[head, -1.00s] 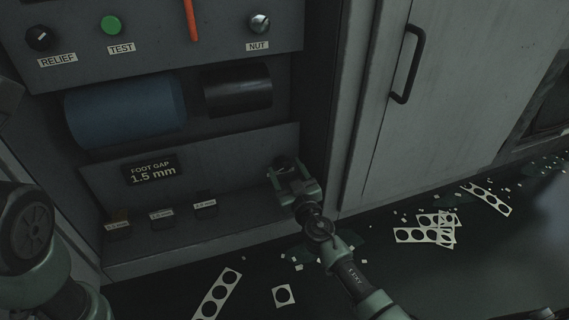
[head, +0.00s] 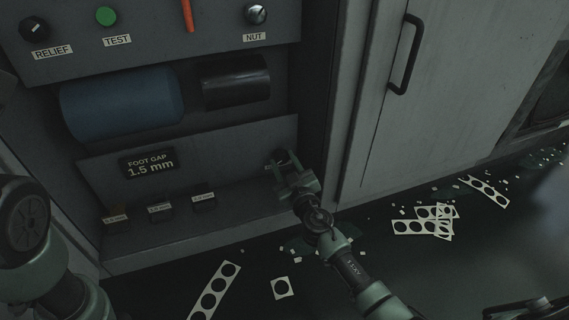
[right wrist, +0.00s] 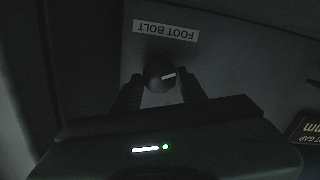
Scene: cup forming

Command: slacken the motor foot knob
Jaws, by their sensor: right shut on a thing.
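The foot knob is a small dark round knob with a pale pointer line (right wrist: 162,77), under a FOOT BOLT label (right wrist: 166,29) that reads upside down in the right wrist view. My right gripper (right wrist: 163,88) is shut on this knob, one finger on each side. In the head view the right gripper (head: 284,163) is at the right end of the lower panel and hides most of the knob. The FOOT GAP display (head: 148,165) reads 1.5 mm. Part of my left arm shows at the left edge; its gripper is out of view.
A blue motor cylinder (head: 120,104) and a black cylinder (head: 235,80) sit above the panel. Several small labelled blocks (head: 160,212) stand on the ledge. RELIEF, TEST and NUT controls (head: 256,14) are above. Punched scrap strips (head: 215,291) litter the floor. A cabinet door handle (head: 407,55) juts out at right.

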